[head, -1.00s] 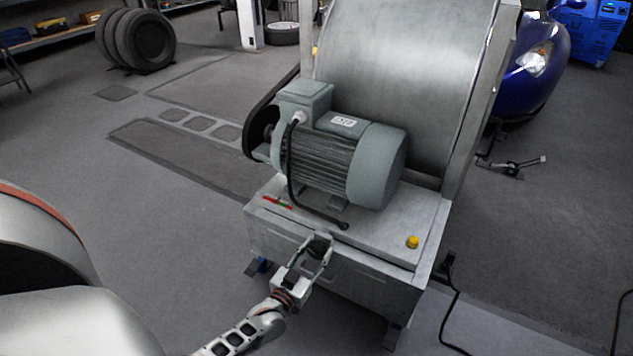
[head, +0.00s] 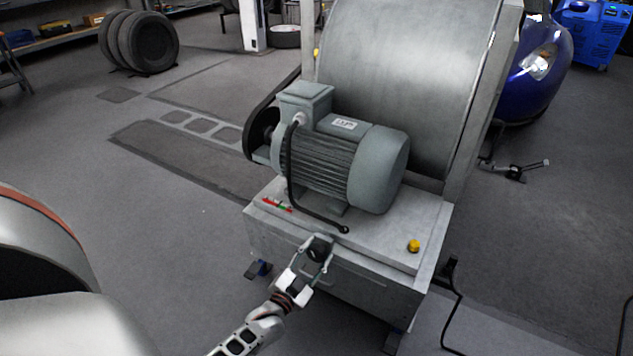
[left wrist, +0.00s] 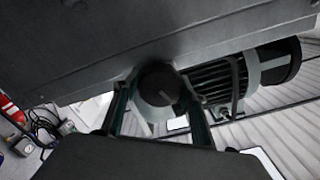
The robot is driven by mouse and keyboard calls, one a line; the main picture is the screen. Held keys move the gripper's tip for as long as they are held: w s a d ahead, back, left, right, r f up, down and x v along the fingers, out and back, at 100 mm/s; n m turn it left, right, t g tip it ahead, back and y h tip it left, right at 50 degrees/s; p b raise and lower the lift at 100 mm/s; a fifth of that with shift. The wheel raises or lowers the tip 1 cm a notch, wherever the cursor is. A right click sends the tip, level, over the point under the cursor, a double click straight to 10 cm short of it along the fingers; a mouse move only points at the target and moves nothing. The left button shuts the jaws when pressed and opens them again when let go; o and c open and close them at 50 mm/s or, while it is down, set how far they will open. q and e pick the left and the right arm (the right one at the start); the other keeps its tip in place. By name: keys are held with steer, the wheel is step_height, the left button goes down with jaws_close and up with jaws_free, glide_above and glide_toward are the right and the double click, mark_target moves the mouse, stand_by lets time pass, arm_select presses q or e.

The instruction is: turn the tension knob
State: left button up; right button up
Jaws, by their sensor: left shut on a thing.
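The dark round tension knob (head: 320,246) is on the front face of the grey dynamometer cabinet (head: 390,290), near its top edge. My left gripper (head: 317,254) is shut on the knob, one finger on each side of it. In the left wrist view the knob (left wrist: 160,86) sits between the two fingers, with a pale line on its face. My right gripper is not in view.
The grey motor (head: 340,160) stands on the cabinet top, before a large metal drum (head: 405,75). A yellow button (head: 413,246) is at the top's right. A black cable (head: 452,300) runs down on the right. The floor left of the cabinet is clear.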

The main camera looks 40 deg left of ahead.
arm_select(q)
steer(key=o, duration=1.1)
